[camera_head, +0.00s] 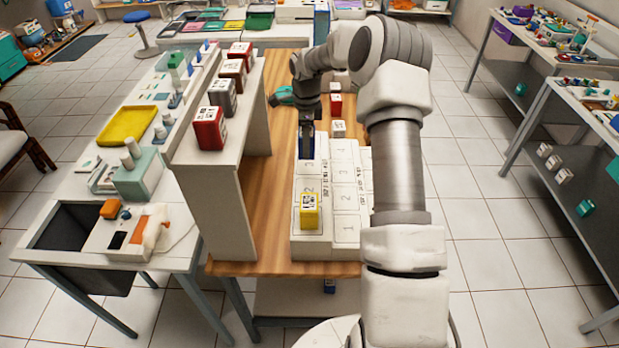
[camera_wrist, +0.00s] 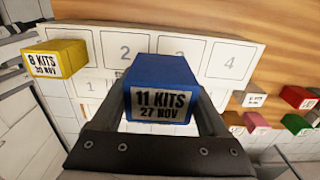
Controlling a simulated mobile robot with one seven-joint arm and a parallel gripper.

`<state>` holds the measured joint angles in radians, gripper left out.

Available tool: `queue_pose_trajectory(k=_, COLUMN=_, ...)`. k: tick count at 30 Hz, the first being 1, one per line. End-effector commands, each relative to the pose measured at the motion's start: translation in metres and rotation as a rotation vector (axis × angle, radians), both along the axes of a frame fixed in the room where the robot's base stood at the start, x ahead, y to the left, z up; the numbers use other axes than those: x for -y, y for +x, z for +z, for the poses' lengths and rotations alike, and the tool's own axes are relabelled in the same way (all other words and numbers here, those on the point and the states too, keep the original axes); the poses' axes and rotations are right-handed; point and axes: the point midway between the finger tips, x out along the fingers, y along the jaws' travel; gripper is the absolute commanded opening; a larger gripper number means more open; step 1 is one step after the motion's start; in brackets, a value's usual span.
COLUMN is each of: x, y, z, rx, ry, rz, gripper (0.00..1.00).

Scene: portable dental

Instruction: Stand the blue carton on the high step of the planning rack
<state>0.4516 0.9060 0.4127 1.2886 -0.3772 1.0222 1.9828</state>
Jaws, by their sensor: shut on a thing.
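The blue carton (camera_wrist: 160,82), labelled 11 KITS 27 NOV, sits between the two fingers of my gripper (camera_wrist: 162,108) in the wrist view. In the head view my gripper (camera_head: 307,122) points down with the blue carton (camera_head: 308,151) below it, over the far part of the planning rack's left row. The white planning rack (camera_head: 312,247) has two stepped rows of numbered cells; the left row looks higher. The rack (camera_wrist: 198,47) shows cells 2, 3 and 4 beyond the carton. I cannot tell whether the carton touches the rack. A yellow carton (camera_head: 309,212) stands near that row's front end.
A tall white shelf (camera_head: 228,190) left of the rack carries red, grey and brown cartons (camera_head: 222,98). More small cartons (camera_head: 336,106) stand on the wooden table behind the rack. Bare wood (camera_head: 270,210) lies between shelf and rack. My arm covers the rack's right side.

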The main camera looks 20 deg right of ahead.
Motion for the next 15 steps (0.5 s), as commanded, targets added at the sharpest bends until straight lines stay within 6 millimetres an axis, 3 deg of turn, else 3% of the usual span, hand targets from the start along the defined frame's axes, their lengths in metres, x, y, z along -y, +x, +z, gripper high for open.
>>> queue_pose_trajectory(k=9, x=-0.012, y=-0.046, z=-0.026, rx=-0.002, ry=0.001, rz=0.0, gripper=0.2)
queue_pose_trajectory(k=15, x=-0.017, y=-0.064, z=-0.039, rx=-0.001, ry=0.0, rz=0.0, gripper=0.2)
